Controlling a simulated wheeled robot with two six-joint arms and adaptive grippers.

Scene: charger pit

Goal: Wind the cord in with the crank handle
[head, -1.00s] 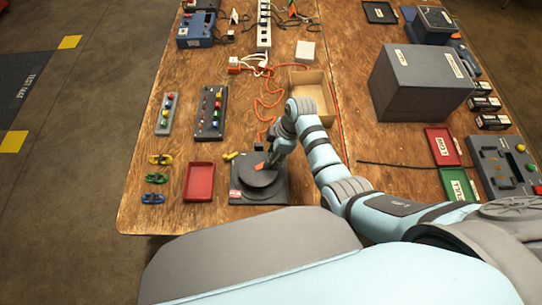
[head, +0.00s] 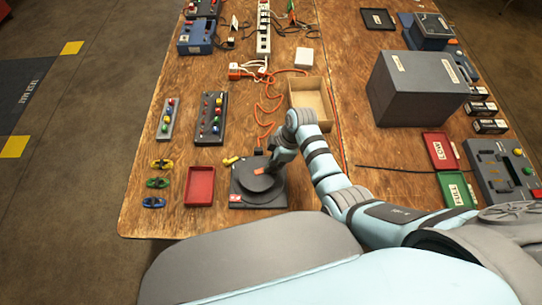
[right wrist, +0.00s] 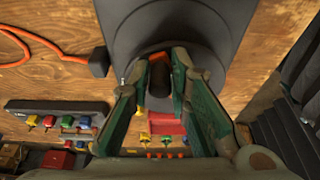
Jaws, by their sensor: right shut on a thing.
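The cord reel (head: 256,184) is a dark round drum on a dark square base at the near edge of the bench. It also shows in the right wrist view (right wrist: 205,22). The orange cord (head: 266,105) lies in loose bends on the wood behind the reel. My right gripper (head: 272,168) is over the reel's top. In the right wrist view its green fingers (right wrist: 170,75) are shut on the dark crank handle (right wrist: 181,82). The handle is mostly hidden by my gripper in the head view. My left gripper is not in view.
A red tray (head: 200,186) and small coloured clips (head: 157,183) lie left of the reel. An open cardboard box (head: 312,98) stands behind my right arm. A big grey box (head: 415,90) stands to the right. A white power strip (head: 263,35) is at the back.

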